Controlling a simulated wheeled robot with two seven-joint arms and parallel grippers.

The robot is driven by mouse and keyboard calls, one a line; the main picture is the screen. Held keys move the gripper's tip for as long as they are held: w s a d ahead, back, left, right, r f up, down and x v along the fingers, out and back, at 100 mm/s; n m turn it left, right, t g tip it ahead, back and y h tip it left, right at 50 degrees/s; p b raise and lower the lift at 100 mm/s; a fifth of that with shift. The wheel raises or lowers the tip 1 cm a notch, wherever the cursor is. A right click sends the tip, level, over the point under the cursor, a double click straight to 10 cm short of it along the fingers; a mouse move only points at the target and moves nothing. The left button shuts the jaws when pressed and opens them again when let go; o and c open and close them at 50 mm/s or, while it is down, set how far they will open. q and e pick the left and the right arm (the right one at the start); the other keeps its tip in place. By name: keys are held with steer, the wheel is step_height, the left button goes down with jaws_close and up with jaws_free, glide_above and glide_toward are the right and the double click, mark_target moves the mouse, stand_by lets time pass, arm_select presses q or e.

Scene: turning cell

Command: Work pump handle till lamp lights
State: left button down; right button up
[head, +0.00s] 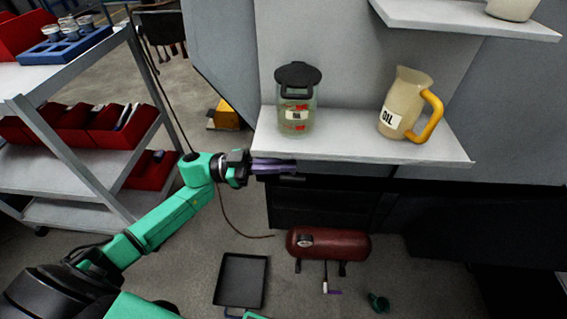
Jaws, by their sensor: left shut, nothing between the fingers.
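A clear reservoir (297,115) with a black lid, a white label and red marks stands upright on a light grey shelf (345,149). A cream oil jug (406,103) with a yellow handle and an "OIL" label stands to its right, slightly apart. My left gripper (290,170) is shut and empty, at the shelf's front left edge, below the reservoir. I cannot tell whether it touches the shelf. I cannot make out a pump handle or a lamp in this view. My right gripper is not in view.
A grey cart (78,157) with red bins (97,132) and a blue rack (62,48) stands at left. Below the shelf are a dark red tank (329,244), a black tray (241,280) and a small green object (378,302). An upper shelf (462,18) juts out at right.

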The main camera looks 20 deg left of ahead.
arm_select(q)
steer(key=shift+s+f+m+b, duration=0.1)
steer(key=shift+f+m+b, duration=0.2)
steer(key=shift+f+m, duration=0.55)
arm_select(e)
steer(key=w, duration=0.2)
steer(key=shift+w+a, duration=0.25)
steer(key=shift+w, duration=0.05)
arm_select(q)
steer(key=shift+f, duration=0.15)
